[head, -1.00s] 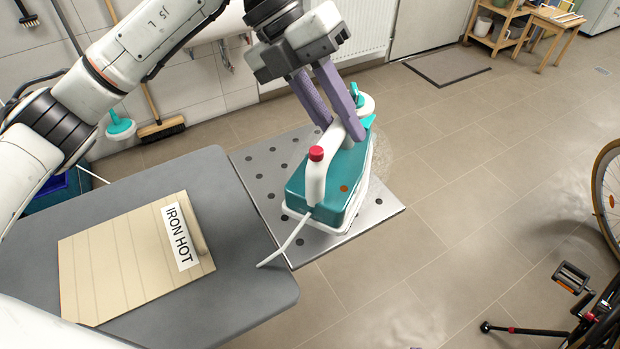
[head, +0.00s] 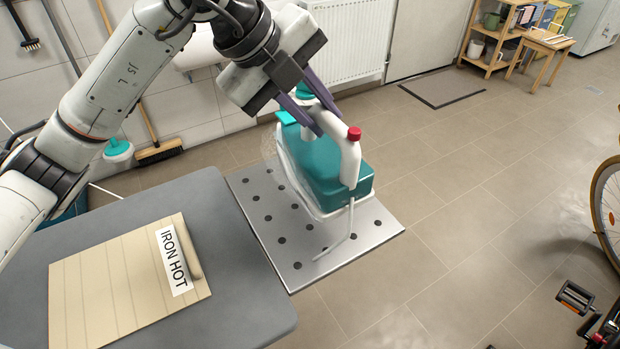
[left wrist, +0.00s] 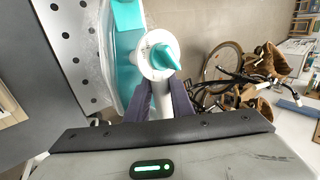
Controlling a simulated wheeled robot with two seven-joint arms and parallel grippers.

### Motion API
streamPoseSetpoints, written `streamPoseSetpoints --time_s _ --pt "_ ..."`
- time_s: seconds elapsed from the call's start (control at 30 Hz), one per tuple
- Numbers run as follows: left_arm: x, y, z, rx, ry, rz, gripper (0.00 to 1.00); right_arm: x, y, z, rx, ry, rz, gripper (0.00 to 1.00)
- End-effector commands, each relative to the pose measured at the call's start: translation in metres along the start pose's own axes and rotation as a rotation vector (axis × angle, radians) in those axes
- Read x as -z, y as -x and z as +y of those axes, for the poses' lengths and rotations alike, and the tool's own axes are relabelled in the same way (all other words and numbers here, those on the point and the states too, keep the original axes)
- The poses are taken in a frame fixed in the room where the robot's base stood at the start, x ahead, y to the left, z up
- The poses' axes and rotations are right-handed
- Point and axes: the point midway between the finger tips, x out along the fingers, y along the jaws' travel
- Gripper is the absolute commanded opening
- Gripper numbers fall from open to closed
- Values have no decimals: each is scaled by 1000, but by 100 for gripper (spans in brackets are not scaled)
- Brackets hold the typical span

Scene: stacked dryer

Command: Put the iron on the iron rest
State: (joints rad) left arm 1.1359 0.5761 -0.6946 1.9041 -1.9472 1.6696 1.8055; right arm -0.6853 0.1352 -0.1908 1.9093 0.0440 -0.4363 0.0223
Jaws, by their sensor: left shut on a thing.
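The iron (head: 334,172) has a teal body, a white handle and a red knob. It is over the perforated metal iron rest (head: 300,235) at the end of the grey ironing board (head: 235,270). My left gripper (head: 318,122) is shut on the iron's white handle. The iron also shows in the left wrist view (left wrist: 125,45), beside the rest (left wrist: 68,50). I cannot tell whether the iron's base touches the rest. A blurred white patch lies along its left side. My right gripper is not in view.
A bicycle (head: 605,205) stands at the right edge. A radiator (head: 335,50) is on the back wall. The tiled floor right of the rest is clear.

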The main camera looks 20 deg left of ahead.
Motion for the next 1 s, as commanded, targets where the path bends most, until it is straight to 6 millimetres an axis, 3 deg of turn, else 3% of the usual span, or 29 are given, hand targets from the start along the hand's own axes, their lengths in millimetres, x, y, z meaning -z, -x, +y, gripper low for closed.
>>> streamPoseSetpoints --time_s 0.3,1.0 --pt "0 -34 22 11 3 -5 0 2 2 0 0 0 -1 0" --pt "-1 -75 50 15 1 -6 0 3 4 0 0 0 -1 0"
